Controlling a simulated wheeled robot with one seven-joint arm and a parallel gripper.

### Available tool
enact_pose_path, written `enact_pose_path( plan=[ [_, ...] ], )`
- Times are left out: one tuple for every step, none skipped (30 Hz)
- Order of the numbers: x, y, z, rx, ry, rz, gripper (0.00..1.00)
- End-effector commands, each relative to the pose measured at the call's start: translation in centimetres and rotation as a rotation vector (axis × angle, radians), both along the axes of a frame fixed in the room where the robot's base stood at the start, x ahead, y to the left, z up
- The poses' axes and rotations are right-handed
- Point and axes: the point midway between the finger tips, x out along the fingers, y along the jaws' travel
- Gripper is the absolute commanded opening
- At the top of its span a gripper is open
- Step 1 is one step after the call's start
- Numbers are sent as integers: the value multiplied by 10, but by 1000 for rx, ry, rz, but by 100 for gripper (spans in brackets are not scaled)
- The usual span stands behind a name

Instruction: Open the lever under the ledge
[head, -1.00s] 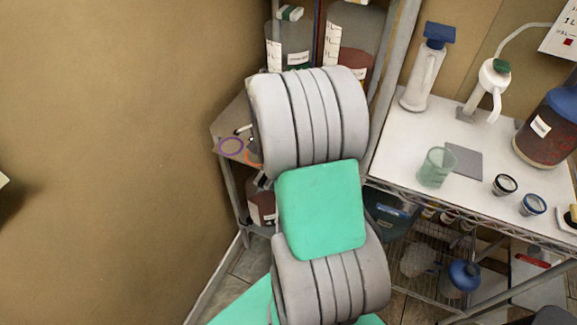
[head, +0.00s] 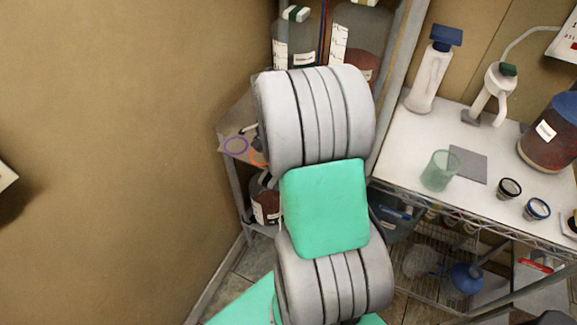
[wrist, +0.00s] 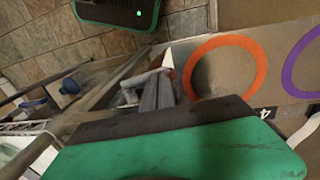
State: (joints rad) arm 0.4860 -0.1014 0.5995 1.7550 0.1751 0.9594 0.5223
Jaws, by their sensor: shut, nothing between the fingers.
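My gripper (wrist: 157,82) shows in the wrist view as narrow grey fingers, shut and empty, beside the shelf edge. In the head view it is hidden behind my arm. No lever shows clearly in either view. The corner shelf (head: 228,131) forms a ledge at the left of the rack, and my arm covers part of it.
An orange ring (wrist: 191,69) and a purple ring (wrist: 286,68) mark the shelf surface. A dark red bottle (head: 265,204) stands below it. Large bottles (head: 295,45) stand above. The white table (head: 400,142) at right holds a green beaker (head: 439,171). The wall is close at left.

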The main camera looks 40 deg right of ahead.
Motion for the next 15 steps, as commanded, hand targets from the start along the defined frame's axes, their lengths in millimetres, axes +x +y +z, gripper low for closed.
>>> enact_pose_path(
  plan=[
    [0, 0, 5, 0, 0, 0, 0],
    [0, 0, 5, 0, 0, 0, 0],
    [0, 0, 6, 0, 0, 0, 0],
    [0, 0, 6, 0, 0, 0, 0],
    [0, 0, 6, 0, 0, 0, 0],
    [0, 0, 5, 0, 0, 0, 0],
    [0, 0, 5, 0, 0, 0, 0],
    [0, 0, 5, 0, 0, 0, 0],
    [0, 0, 5, 0, 0, 0, 0],
    [0, 0, 5, 0, 0, 0, 0],
    [0, 0, 5, 0, 0, 0, 0],
    [0, 0, 6, 0, 0, 0, 0],
    [0, 0, 7, -1, 0, 0, 0],
    [1, 0, 9, 0, -1, 0, 0],
    [2, 0, 13, -1, -2, 0, 0]
  ],
)
